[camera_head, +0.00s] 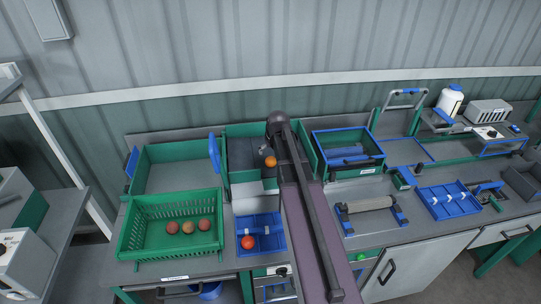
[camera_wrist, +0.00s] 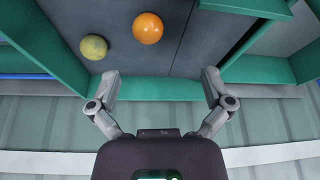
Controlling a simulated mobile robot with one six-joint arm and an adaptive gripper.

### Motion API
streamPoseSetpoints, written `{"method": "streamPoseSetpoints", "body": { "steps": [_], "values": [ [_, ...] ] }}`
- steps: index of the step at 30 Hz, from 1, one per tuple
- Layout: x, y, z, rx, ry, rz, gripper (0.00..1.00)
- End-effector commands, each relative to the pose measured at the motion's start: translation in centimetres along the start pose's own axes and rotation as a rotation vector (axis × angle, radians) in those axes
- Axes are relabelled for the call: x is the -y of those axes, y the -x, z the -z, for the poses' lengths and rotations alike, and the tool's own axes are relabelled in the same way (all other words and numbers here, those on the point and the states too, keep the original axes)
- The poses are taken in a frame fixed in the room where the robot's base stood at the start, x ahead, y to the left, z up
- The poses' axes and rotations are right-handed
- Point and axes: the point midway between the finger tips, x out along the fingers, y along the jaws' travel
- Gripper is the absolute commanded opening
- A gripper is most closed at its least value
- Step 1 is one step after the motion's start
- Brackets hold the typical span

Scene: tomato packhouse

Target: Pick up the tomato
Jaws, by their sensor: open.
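An orange tomato (camera_wrist: 148,28) lies on the dark floor of a green-walled bay in the wrist view, with a yellow-green tomato (camera_wrist: 93,47) beside it. In the head view the orange tomato (camera_head: 270,161) shows just left of my arm. My gripper (camera_wrist: 160,78) is open and empty, its two fingers spread wide. Both tomatoes lie beyond the fingertips in the wrist view, the yellow-green one left of the left finger; neither is between the fingers.
Green side walls (camera_wrist: 55,45) border the bay. A green basket (camera_head: 133,240) holds three reddish tomatoes, and a blue tray (camera_head: 270,219) holds a red one. A blue-rimmed bin (camera_head: 350,131) stands right of my arm. The corrugated wall (camera_head: 230,50) is close behind.

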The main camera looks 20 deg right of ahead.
Motion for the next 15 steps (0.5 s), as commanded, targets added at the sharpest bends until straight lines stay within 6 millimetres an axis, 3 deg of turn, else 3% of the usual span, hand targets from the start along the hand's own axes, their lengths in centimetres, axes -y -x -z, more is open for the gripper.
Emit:
{"method": "streamPoseSetpoints", "body": {
  "steps": [4,15],
  "values": [
    [-1.58,0.54,1.53,-0.023,-0.008,-0.007,1.0],
    [-1.67,0.43,1.54,-0.026,-0.007,-0.008,1.0]
  ]
}}
